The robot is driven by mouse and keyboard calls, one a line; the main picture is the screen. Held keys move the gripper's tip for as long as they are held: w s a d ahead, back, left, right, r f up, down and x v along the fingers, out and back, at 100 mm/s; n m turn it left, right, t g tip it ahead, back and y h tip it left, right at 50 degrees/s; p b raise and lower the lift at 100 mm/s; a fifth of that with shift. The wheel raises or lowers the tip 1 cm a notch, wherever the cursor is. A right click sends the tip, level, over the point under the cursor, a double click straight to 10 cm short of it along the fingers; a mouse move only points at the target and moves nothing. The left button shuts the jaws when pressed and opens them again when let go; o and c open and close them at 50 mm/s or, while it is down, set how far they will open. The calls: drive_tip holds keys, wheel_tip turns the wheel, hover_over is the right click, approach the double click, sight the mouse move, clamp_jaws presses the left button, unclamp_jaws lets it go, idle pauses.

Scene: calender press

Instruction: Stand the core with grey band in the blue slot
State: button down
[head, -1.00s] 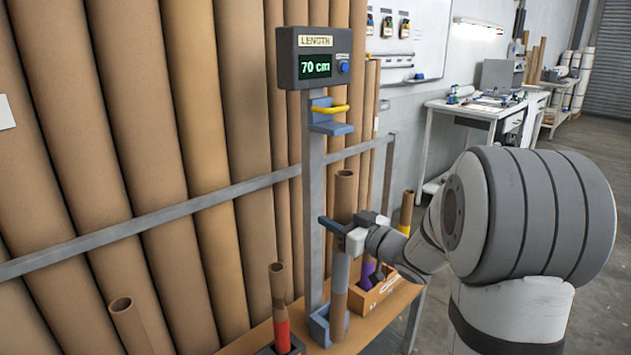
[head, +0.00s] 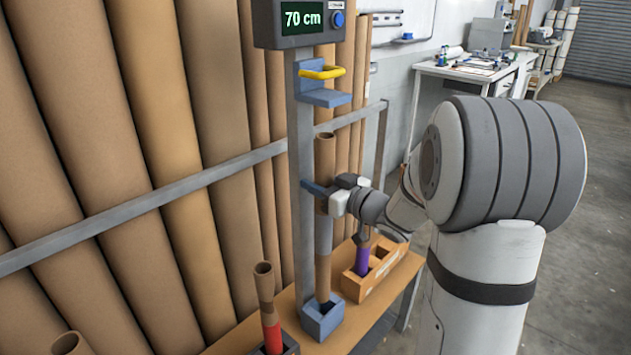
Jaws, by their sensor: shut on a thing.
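The core with grey band (head: 324,160) is a brown cardboard tube, close to upright, with a grey band (head: 323,234) below my grip. My gripper (head: 325,190) is shut on its upper part, above the band. The blue slot (head: 322,324) is a square blue socket at the foot of the grey measuring post. The core's lower end is at the mouth of the socket and seems to reach inside its rim. I cannot tell whether it rests on the bottom.
The post's display (head: 304,19) reads 70 cm, above a blue bracket with a yellow handle (head: 321,72). A red-banded core (head: 271,335) stands in a dark holder at left. A purple-banded core (head: 362,258) stands in a wooden box (head: 366,287) at right. Large tubes line the back.

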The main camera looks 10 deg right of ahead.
sight(319, 227)
drive_tip(key=shift+s+f+b, duration=0.1)
drive_tip(key=shift+f+b, duration=2.8)
drive_tip(key=shift+f, duration=1.05)
drive_tip(key=shift+f+b, duration=1.8)
drive_tip(key=shift+f, duration=0.55)
drive_tip(key=c, duration=0.8)
unclamp_jaws()
drive_tip(key=p+v, duration=0.1)
drive_tip(key=v, duration=0.6)
drive_tip(key=shift+s+d, duration=0.25)
drive_tip(key=shift+s, duration=0.05)
drive_tip(key=shift+s, duration=0.1)
